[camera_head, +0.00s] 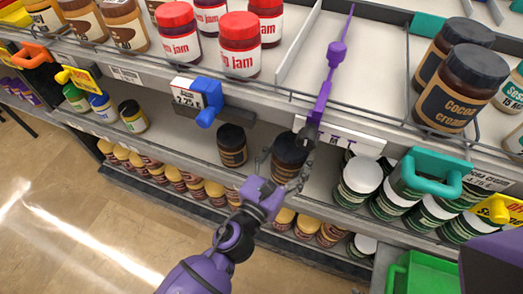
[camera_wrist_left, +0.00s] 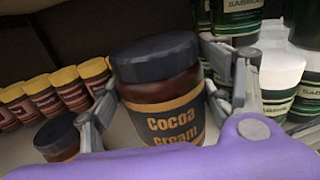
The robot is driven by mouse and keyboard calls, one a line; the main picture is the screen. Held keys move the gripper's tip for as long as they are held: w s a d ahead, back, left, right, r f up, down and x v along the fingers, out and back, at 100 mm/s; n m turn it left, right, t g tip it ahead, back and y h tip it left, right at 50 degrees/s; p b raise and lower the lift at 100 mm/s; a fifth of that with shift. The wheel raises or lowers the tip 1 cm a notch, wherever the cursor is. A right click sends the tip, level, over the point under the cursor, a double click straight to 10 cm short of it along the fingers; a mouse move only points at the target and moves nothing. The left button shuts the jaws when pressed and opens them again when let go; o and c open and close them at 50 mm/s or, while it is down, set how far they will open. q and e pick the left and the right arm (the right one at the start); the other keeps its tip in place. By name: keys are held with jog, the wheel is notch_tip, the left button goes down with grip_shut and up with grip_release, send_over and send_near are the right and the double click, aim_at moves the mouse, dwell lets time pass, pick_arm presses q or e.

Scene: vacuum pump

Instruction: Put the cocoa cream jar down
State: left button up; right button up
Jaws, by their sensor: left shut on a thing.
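The cocoa cream jar (camera_head: 289,152), with a black lid, brown body and dark label, is in my left gripper (camera_head: 283,172) at the middle shelf. In the left wrist view the jar (camera_wrist_left: 160,85) stands upright between the grey fingers, its label facing the camera. The gripper (camera_wrist_left: 170,112) is shut on it from both sides. Whether its base touches the shelf is hidden. A second black-lidded jar (camera_head: 232,145) stands on the middle shelf just left of it; it also shows in the left wrist view (camera_wrist_left: 57,138). My right gripper is out of view.
White-lidded green jars (camera_head: 358,181) stand close on the right. Yellow-lidded jars (camera_head: 195,188) line the lower shelf. Red-lidded jam (camera_head: 240,45) and more cocoa cream jars (camera_head: 460,90) stand on the upper shelf. The middle shelf (camera_head: 180,137) has free room left of the second jar.

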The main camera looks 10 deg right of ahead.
pick_arm(q)
jog(key=w+a+f+b, duration=0.1)
jog(key=w+f+b, duration=0.2)
jog(key=w+f, duration=0.5)
notch_tip(320, 180, down, 2)
jog(key=shift+a, duration=0.4)
jog(key=shift+s+f+b, duration=0.1)
jog(key=shift+f+b, duration=0.15)
jog(key=shift+b, duration=0.15)
jog(key=o, duration=2)
